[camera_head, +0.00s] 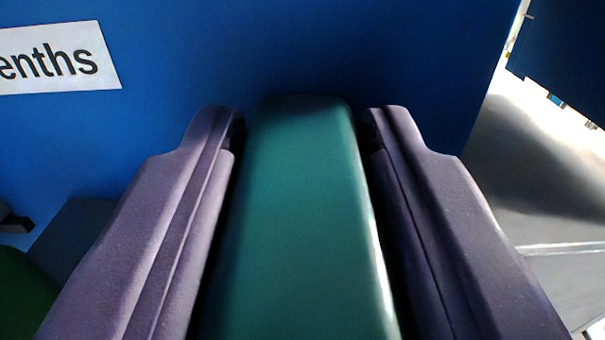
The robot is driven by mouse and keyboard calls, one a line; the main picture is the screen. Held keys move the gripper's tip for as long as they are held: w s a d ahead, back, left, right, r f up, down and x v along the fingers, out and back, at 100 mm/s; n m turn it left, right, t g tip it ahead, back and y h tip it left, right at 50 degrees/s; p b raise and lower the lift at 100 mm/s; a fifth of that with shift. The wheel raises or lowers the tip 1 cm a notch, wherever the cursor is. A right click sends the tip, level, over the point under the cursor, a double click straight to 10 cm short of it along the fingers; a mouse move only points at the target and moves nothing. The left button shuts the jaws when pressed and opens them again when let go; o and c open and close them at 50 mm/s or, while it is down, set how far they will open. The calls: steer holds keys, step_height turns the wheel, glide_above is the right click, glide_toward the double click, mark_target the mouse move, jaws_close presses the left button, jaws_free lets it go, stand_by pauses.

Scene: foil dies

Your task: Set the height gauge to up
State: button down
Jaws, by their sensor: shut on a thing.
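A smooth teal-green bar (303,220), which looks like a lever or handle of the height gauge, runs from the bottom of the view toward a blue panel (300,45). My gripper (305,125) has a purple-grey finger on each side of the bar and is shut on it. The far end of the bar is close to the panel. How it joins the panel is hidden. No up or down mark shows, so I cannot tell the gauge's setting.
A white label (58,57) ending in "enths" is on the panel at upper left. A dark green rounded thing (22,300) and a dark block (75,235) are at lower left. Grey floor (545,180) shows at the right, past the panel's edge.

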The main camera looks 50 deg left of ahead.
steer(key=shift+r, duration=0.35)
steer(key=c, duration=0.9)
jaws_free()
steer(key=shift+c, duration=0.2)
steer(key=shift+o, duration=0.5)
steer(key=shift+a+f, duration=0.1)
steer(key=shift+s+d+f, duration=0.15)
steer(key=shift+s+d, duration=0.05)
steer(key=shift+d, duration=0.2)
steer(key=b+v, duration=0.1)
steer(key=v, duration=0.6)
steer(key=shift+b, duration=0.4)
